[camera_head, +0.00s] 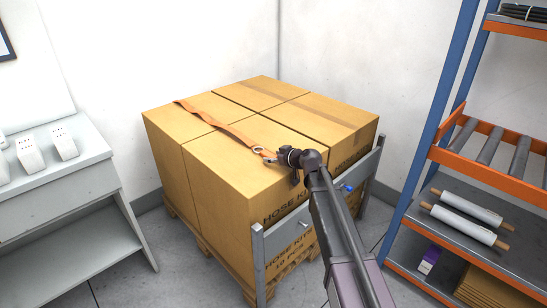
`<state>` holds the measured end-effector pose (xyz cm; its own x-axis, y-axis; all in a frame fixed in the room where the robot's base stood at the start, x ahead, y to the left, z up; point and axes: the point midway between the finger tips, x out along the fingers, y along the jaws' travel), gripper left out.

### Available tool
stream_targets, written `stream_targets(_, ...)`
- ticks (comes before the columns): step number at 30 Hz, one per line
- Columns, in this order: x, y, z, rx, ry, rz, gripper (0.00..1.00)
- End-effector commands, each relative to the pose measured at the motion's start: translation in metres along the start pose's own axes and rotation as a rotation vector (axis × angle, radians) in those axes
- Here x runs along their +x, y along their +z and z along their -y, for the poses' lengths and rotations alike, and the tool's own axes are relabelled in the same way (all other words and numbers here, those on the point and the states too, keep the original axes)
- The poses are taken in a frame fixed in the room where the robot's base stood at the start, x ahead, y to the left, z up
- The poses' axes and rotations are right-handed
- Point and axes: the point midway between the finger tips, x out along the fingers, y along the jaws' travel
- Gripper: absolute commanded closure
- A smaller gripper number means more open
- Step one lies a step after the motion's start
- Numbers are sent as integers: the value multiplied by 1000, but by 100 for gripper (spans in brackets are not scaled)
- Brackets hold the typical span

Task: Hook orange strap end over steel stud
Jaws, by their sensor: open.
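The orange strap (225,130) lies across the top of the cardboard boxes, from the back left edge towards the middle front. A metal ring (257,149) shows near its close end. My gripper (274,160) is at that end, just above the box top; its fingers are small and dark here. It is open, and I cannot tell whether the strap end lies between its fingers. A small steel stud (305,224) sticks out from the grey rail (283,236) in front of the boxes, below and right of my gripper. My arm hides part of the rail.
Several boxes (205,185) stand on a wooden pallet (207,248). A blue knob (347,188) is on the rail's right part. A white bench (85,180) is at left, and a blue and orange rack (480,185) at right. Floor between bench and pallet is clear.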

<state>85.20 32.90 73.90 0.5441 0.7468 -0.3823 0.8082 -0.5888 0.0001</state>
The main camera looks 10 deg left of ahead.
Motion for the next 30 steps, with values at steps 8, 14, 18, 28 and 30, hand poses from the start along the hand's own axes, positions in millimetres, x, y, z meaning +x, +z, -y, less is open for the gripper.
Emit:
stream_targets(8,-26,-1,0,-1,1,1,21)
stream_targets(14,-58,1,8,0,0,1,21)
stream_targets(18,-83,0,7,0,0,0,21)
stream_targets(28,-128,1,6,-1,0,1,21)
stream_targets(30,-133,1,6,0,0,0,21)
